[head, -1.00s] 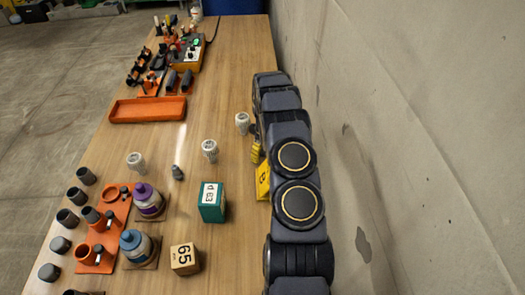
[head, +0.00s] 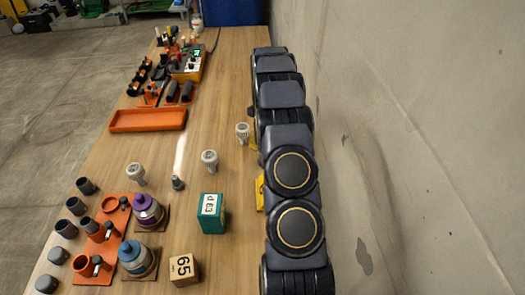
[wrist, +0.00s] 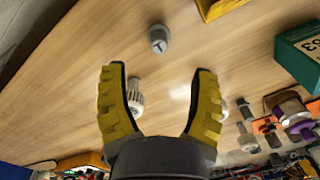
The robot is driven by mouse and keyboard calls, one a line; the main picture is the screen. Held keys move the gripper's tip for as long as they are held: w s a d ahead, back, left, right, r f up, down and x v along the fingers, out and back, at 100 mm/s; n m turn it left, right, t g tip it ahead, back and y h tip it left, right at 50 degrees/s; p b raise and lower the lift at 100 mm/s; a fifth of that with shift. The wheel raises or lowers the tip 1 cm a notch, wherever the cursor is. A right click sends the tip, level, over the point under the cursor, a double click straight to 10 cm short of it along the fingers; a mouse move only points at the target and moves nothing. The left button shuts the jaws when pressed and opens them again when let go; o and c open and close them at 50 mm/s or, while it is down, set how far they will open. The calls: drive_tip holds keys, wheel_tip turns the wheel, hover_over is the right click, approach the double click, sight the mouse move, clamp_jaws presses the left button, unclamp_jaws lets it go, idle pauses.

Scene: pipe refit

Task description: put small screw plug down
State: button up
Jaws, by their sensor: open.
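A small grey round plug (wrist: 158,38) with a dark mark on its top sits on the bare wooden table in the wrist view; I take it to be the small screw plug. In the head view I cannot make it out; my arm covers that part of the table. My gripper (wrist: 160,69) is open, its two yellow fingers spread wide with nothing held between them. The plug appears beyond the fingertips, apart from both.
White ribbed pieces (head: 242,130) (head: 209,160) stand nearby on the table (head: 225,95). A teal box (head: 211,214) and a yellow box (head: 260,193) stand nearer. An orange tray (head: 148,120) is at the left. A concrete wall (head: 410,130) runs along the right.

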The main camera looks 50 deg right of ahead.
drive_tip(key=shift+r, duration=0.85)
drive_tip(key=shift+a+r, duration=0.2)
drive_tip(key=s+a+r, duration=0.2)
drive_tip(key=a+r, duration=0.5)
drive_tip(key=a, duration=0.3)
drive_tip(key=s+a+r, duration=0.2)
drive_tip(key=a+r, duration=0.5)
drive_tip(key=a, duration=0.3)
drive_tip(key=s+a+r, duration=0.2)
drive_tip(key=s+a, duration=0.5)
drive_tip(key=s, duration=0.4)
drive_tip(key=s+a+r+m+g, duration=0.1)
drive_tip(key=s+a+r, duration=0.1)
drive_tip(key=s+a, duration=0.6)
drive_tip(key=s, duration=0.2)
drive_tip(key=shift+s+a+g, duration=0.3)
drive_tip(key=shift+s, duration=0.05)
